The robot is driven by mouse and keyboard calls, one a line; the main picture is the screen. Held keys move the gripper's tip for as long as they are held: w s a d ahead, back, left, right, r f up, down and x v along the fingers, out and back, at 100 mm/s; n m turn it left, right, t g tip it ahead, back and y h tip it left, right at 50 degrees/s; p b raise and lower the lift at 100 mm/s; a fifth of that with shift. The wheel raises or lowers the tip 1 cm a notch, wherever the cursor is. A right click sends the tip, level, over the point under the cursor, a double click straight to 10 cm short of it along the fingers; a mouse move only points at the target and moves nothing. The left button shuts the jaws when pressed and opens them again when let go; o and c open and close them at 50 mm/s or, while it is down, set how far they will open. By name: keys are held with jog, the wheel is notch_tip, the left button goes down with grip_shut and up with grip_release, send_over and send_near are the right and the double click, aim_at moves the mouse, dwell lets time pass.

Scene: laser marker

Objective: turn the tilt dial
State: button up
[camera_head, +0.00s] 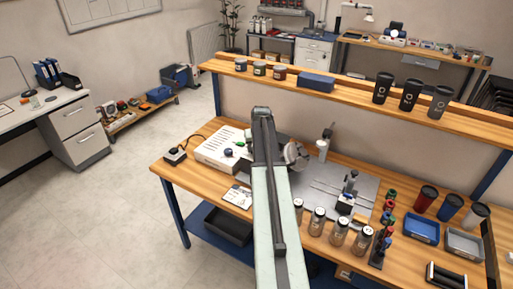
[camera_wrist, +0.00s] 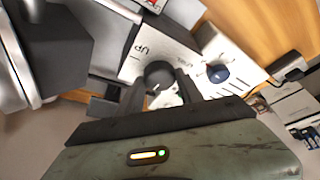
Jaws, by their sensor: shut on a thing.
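The tilt dial (camera_wrist: 158,73) is a dark round knob on a pale panel (camera_wrist: 142,52) marked "UP" in the wrist view. My gripper (camera_wrist: 160,82) has its two dark fingers on either side of the dial and is shut on it. The fingers hide part of the dial's near side. In the head view, my arm (camera_head: 268,190) hides the dial and my gripper. The white control box (camera_head: 222,148) with green and blue knobs shows left of my arm. A blue knob (camera_wrist: 218,73) is right of my gripper in the wrist view.
Several clear jars (camera_head: 318,221) stand along the bench's front right of my arm. A grey base plate (camera_head: 325,187) lies behind them. A small black box with a cable (camera_head: 175,156) sits at the bench's left. A white card (camera_head: 238,197) lies near the front edge.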

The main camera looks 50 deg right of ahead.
jog(key=m, duration=0.2)
jog(key=m+g+h, duration=0.1)
jog(key=m, duration=0.1)
jog(key=shift+w+a+m, duration=0.1)
jog(key=shift+w+m, duration=0.1)
jog(key=shift+m, duration=0.1)
jog(key=m+g, duration=0.1)
jog(key=m, duration=0.3)
jog(key=shift+w+m+g+h, duration=0.15)
jog(key=shift+m+g+h, duration=0.15)
jog(key=shift+g+h, duration=0.1)
jog(key=m+g, duration=0.1)
jog(key=m, duration=0.3)
jog(key=shift+w+m+g, duration=0.15)
jog(key=shift+m+g, duration=0.15)
jog(key=shift+g, duration=0.1)
jog(key=shift+m+g+y, duration=0.3)
jog(key=shift+m+g, duration=0.4)
jog(key=shift+m, duration=1.2)
jog(key=o, duration=1.4)
jog(key=shift+c, duration=0.2)
